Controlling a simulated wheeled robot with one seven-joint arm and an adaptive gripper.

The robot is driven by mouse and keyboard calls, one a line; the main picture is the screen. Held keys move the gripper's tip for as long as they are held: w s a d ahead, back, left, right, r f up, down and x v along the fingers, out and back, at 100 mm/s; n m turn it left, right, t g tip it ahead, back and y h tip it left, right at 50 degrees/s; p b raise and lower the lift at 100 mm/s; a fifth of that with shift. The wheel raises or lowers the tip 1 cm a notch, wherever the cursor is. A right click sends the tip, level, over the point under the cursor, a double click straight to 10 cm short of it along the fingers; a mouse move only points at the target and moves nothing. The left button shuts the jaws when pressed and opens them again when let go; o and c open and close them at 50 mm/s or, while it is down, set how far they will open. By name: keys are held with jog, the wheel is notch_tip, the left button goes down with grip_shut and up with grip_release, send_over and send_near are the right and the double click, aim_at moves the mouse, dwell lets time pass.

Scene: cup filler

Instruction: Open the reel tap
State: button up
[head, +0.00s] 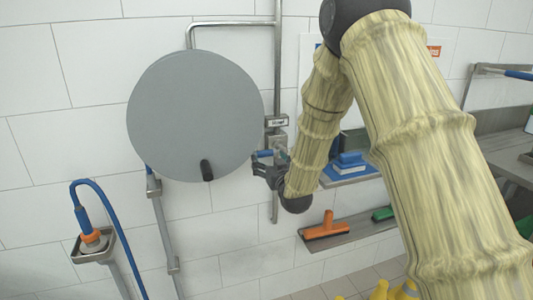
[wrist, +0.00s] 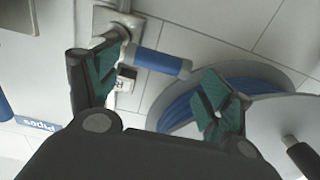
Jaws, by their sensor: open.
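The reel tap has a blue lever (wrist: 160,62) joined to a grey valve body (wrist: 122,28) on the wall pipe. In the wrist view the lever sticks out sideways from the valve, in the space between my open fingers. My gripper (wrist: 160,88) is open and empty, with green pads on both fingers. In the head view my gripper (head: 266,163) is close to the tap on the vertical pipe and partly hides it. I cannot tell whether a finger touches the lever.
The large grey hose reel (head: 195,115) with a black knob (head: 207,170) is just left of my gripper. A small label (head: 277,121) is above the tap. A blue hose (head: 103,197) hangs at left.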

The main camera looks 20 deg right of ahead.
aim_at(265, 155)
jog(key=shift+w+p, duration=0.4)
jog(key=shift+w, duration=2.6)
jog(key=shift+c, duration=0.2)
